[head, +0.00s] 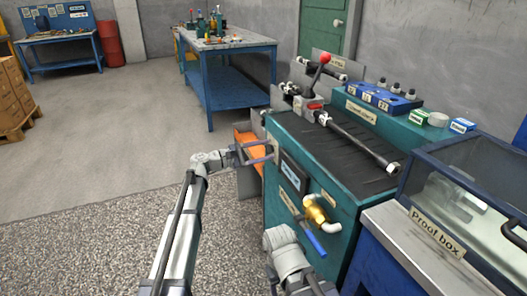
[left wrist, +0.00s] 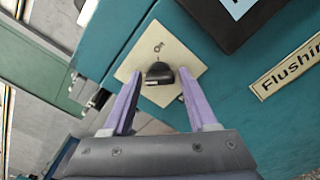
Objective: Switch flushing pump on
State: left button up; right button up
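A black rotary switch knob (left wrist: 159,74) sits on a cream square plate (left wrist: 184,50) on the teal cabinet (left wrist: 235,110) in the left wrist view. A label (left wrist: 287,69) reading "Flushin…" is to its right, cut off by the picture edge. My left gripper (head: 268,152) is at the left part of the cabinet front in the head view. Its two purple fingers are spread, one on either side of the knob, with visible gaps. Whether the tips reach the knob's depth is unclear.
A brass valve (head: 315,209) with a blue handle (head: 315,243) sticks out of the cabinet front. A dark display (head: 293,173) is right of my left gripper. The proof box (head: 437,222) stands at the right. Open floor lies to the left.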

pick_arm(q)
grip_shut()
jog(key=shift+m, duration=0.3)
jog(key=m, duration=1.7)
jog(key=shift+s, duration=0.1)
jog(key=shift+m, duration=0.3)
dwell(0.5)
jog(key=shift+o, duration=1.6)
grip_release()
